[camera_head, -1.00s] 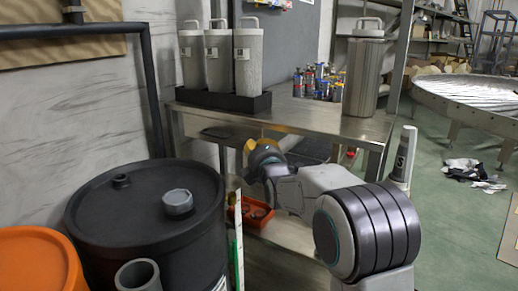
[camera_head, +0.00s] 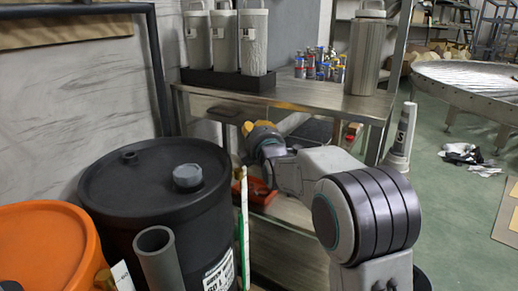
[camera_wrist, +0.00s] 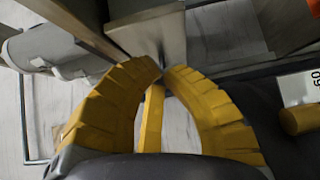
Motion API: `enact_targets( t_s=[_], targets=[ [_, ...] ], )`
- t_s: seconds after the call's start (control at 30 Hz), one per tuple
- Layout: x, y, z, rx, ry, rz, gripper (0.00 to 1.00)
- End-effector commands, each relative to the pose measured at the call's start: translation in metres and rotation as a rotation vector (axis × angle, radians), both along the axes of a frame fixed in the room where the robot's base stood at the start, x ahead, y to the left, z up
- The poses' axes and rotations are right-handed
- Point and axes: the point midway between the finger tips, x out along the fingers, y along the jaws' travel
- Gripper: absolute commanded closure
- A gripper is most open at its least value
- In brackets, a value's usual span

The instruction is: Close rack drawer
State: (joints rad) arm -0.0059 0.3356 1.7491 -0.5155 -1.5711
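The metal rack (camera_head: 310,97) stands ahead in the head view. Under its top at the left is a drawer (camera_head: 232,112), with a dark strip showing at its front. How far it stands out is hard to tell. My gripper (camera_head: 249,127) has yellow fingers and is just below and right of the drawer front. In the wrist view the fingertips (camera_wrist: 163,68) come nearly together with nothing seen between them. A bare metal panel (camera_wrist: 150,30), probably the drawer, is right beyond the tips; I cannot tell whether they touch it.
A black drum (camera_head: 150,200) and an orange drum (camera_head: 45,250) stand at the left, close to my arm. A grey pipe (camera_head: 157,255) rises in front. Grey canisters (camera_head: 225,40) and a steel canister (camera_head: 366,55) stand on the rack. An orange-red tray (camera_head: 262,192) is below, partly hidden.

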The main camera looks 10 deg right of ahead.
Motion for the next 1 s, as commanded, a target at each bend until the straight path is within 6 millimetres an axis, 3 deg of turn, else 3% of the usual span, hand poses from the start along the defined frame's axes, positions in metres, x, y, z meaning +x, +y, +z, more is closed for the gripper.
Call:
enact_targets(
  t_s=[0.37, 0.7, 1.0],
  targets=[
    [-0.034, 0.0, 0.002, 0.0, -0.001, 0.0, 1.0],
    [-0.077, 0.0, 0.002, 0.0, 0.0, 0.001, 1.0],
    [-0.098, 0.0, 0.003, 0.004, 0.003, 0.001, 1.0]
  ],
)
